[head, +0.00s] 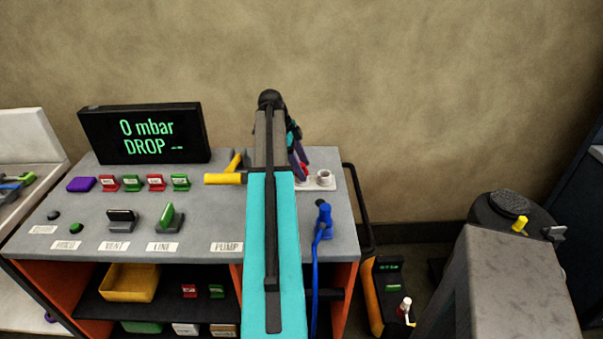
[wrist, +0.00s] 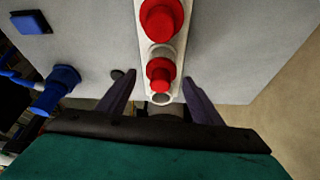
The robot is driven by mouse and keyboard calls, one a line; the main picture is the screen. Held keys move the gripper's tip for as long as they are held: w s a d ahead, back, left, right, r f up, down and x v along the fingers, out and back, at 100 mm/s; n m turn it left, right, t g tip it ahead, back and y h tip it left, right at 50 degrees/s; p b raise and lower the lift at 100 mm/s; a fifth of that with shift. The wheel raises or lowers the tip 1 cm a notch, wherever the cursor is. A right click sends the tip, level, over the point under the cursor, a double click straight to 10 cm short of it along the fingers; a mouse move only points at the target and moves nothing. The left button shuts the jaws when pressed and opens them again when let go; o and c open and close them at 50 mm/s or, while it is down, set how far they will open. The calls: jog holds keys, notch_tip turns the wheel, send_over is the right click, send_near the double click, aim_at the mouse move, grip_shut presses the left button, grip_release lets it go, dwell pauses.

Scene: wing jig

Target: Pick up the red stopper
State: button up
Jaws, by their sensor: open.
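Two red stoppers stand in a white holder in the wrist view, a larger red stopper (wrist: 162,18) at the top and a smaller red stopper (wrist: 159,73) below it. The white holder (wrist: 142,30) has an open ring at its near end. My gripper (wrist: 159,80) is open, with its dark fingers on either side of the smaller stopper, apart from it. In the head view my gripper (head: 298,155) is over the right back of the bench. A bit of red stopper (head: 304,168) shows beside it; my arm hides much of the holder (head: 324,178).
A blue plug with a cord (head: 323,215) stands on the bench at front right, also left in the wrist view (wrist: 58,88). A yellow-handled tool (head: 225,179) lies left of my arm. A display (head: 145,133) and switches fill the bench's left. A black rail (head: 357,210) edges the right.

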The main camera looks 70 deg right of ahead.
aim_at(302, 165)
jog(key=c, duration=1.1)
jog(key=shift+r, duration=0.1)
jog(key=shift+c, duration=0.2)
jog(key=shift+r+b, duration=0.7)
jog(key=shift+r, duration=0.7)
jog(key=shift+w+a+r, duration=0.15)
jog(key=shift+a+r, duration=0.05)
jog(key=w+a+b, duration=0.2)
jog(key=w+a, duration=0.2)
jog(key=a, duration=0.2)
jog(key=w+a+r+b, duration=0.1)
jog(key=w+a+b, duration=0.1)
jog(key=w+a, duration=0.2)
jog(key=a, duration=0.3)
jog(key=shift+w+r, duration=0.25)
jog(key=shift+r, duration=0.05)
jog(key=shift+r, duration=0.1)
jog(key=shift+r+p, duration=1.4)
jog(key=shift+r, duration=0.05)
